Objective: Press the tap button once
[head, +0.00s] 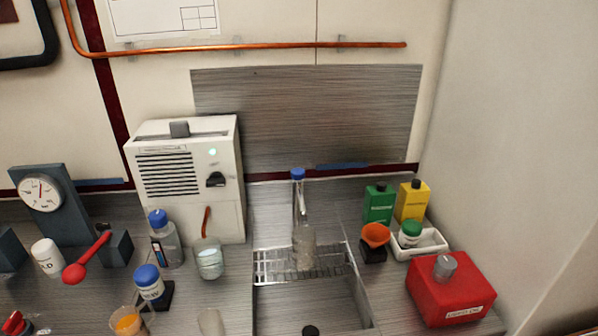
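The tap (299,205) stands behind the sink, a slim metal post with a blue button-like cap (297,174) on top. Nothing touches the cap. A greyish, see-through cup (304,250) stands below the tap on the wire rack (270,266). The steel sink basin (300,305) lies in front, with a dark round drain at the bottom edge of the picture. Neither of my grippers is in view.
Left of the tap are a white dispenser machine (185,180), a glass beaker (209,260) and blue-capped bottles (166,245). Right are green (378,205) and yellow (412,202) bottles, an orange funnel-like piece (375,235) and a red box (450,290). The space directly around the tap is clear.

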